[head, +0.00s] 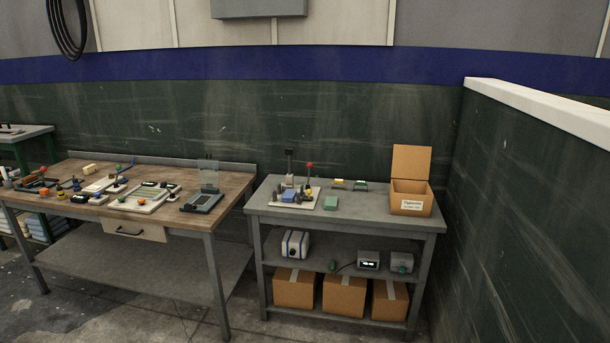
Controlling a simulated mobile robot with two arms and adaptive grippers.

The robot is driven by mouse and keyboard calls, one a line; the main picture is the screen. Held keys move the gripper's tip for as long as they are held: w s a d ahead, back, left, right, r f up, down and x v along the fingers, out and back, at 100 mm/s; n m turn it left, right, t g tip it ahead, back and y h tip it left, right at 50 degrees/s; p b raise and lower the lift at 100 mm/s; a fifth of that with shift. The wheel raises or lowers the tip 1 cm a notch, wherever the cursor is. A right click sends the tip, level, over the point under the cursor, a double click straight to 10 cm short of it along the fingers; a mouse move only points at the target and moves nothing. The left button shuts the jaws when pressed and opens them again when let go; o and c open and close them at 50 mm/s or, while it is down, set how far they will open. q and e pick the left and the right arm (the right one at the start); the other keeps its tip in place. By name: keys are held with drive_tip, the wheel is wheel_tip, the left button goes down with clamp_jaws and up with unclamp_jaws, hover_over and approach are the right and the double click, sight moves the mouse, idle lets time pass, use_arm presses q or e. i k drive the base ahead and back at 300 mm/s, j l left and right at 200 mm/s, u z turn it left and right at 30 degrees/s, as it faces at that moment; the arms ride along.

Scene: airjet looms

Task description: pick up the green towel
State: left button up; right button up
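A small flat green piece (331,203), which looks like a folded green towel, lies on the grey table (370,213) near its front edge. It is too small to be sure of the cloth. It lies just right of a light board (295,204) with a blue block and a red-knobbed tool, and left of an open cardboard box (409,197). Another pale green flat item (152,190) lies on a white tray on the wooden bench. Neither of my grippers shows in the head view.
The wooden bench (215,182) on the left carries many small tools and parts. Several cardboard boxes (343,294) stand on the grey table's bottom shelf. A low wall (530,110) closes the right side. Some concrete floor (100,310) is visible in front.

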sight(330, 202)
drive_tip(key=i+j, duration=0.15)
drive_tip(key=i, duration=0.35)
drive_tip(key=i+j, duration=0.15)
drive_tip(key=i, duration=0.35)
drive_tip(key=i+j, duration=0.15)
drive_tip(key=i, duration=0.4)
drive_tip(key=i+j, duration=0.65)
drive_tip(key=i, duration=0.25)
